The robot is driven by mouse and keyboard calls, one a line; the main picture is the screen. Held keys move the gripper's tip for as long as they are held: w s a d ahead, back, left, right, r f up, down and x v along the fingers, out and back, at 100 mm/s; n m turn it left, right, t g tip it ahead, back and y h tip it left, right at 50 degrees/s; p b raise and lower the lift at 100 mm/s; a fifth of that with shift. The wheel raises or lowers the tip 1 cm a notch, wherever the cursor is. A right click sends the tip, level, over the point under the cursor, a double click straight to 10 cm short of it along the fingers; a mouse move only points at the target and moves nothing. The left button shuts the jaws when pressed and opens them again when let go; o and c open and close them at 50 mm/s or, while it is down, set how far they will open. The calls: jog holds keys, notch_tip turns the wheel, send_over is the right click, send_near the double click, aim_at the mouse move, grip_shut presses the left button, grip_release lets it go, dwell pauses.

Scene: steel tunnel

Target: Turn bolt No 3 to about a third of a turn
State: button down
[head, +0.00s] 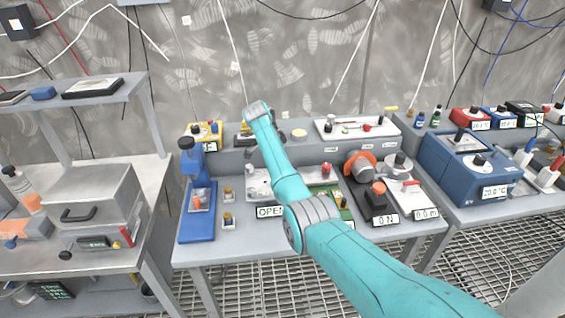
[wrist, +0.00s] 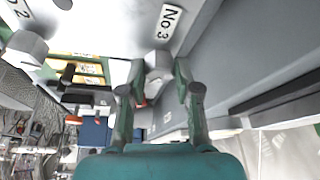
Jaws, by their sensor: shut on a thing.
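In the wrist view, bolt No 3 (wrist: 157,62) is a grey hex head standing out of a pale plate (wrist: 110,22), beside a white label (wrist: 171,21) reading "No 3". My gripper (wrist: 160,78) has its two green-and-grey fingers on either side of the head, shut on it. Part of the head's sides is hidden by the fingertips. A second hex head (wrist: 25,50) stands at the left by a partly cut-off label ending in 2. In the head view my teal arm reaches over the middle bench, and the fingers and bolt No 3 cannot be made out.
The middle bench (head: 240,250) holds a blue stand (head: 197,210), an "OPEN" sign (head: 270,212), a device with an orange part (head: 360,163) and a display (head: 385,219). A blue box (head: 460,175) stands at right. A grey case (head: 95,198) is on the left bench.

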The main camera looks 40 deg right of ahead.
jog(key=shift+m, duration=0.4)
jog(key=c, duration=0.8)
grip_release()
jog(key=v, duration=1.2)
jog(key=shift+w+d, duration=0.1)
jog(key=shift+w, duration=0.05)
